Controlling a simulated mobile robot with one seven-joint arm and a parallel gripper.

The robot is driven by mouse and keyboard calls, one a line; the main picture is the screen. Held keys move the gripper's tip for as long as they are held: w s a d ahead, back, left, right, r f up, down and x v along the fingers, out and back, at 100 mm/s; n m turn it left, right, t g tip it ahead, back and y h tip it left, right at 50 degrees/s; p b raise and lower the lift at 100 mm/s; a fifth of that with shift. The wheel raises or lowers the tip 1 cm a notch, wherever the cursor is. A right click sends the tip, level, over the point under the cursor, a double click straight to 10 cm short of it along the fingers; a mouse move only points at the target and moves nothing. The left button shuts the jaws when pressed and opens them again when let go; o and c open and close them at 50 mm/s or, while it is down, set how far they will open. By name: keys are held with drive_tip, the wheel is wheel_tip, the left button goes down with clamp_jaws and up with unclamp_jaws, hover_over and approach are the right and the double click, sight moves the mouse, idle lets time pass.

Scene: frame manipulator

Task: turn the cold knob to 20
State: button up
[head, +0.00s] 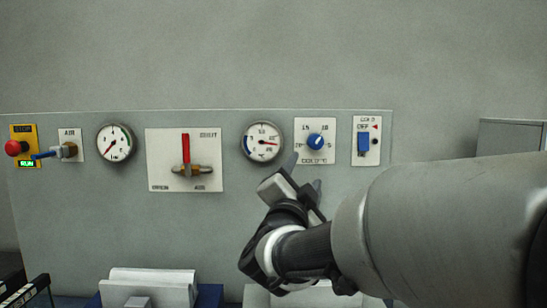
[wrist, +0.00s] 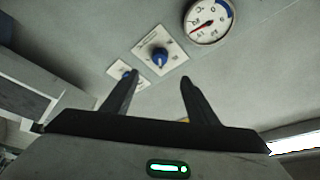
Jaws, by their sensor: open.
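The cold knob (head: 315,141) is a round blue dial on a white plate (head: 302,124) on the grey panel. The plate carries small numbers around the knob and a blurred label below it. The knob also shows in the wrist view (wrist: 160,55), just beyond my fingertips, with a pale pointer mark; its exact reading is too small to tell. My gripper (head: 306,172) is below and slightly left of the knob in the head view. In the wrist view its two fingers (wrist: 160,78) are apart with nothing between them. They appear clear of the knob.
Right of the knob is a blue switch (head: 364,143) labelled COLD. Left of it are a round gauge (head: 261,142), a red-handled valve (head: 186,150), another gauge (head: 115,143), a blue-handled air valve (head: 68,150) and a red stop button (head: 13,148).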

sight(316, 143)
drive_tip(key=p+x, duration=0.1)
drive_tip(key=x, duration=1.6)
drive_tip(key=shift+d+r+p, duration=0.25)
drive_tip(key=shift+p, duration=0.15)
drive_tip(key=c, duration=1.1)
drive_tip(key=shift+o, duration=0.2)
drive_tip(key=shift+f+b, duration=0.1)
drive_tip(key=shift+b, duration=0.25)
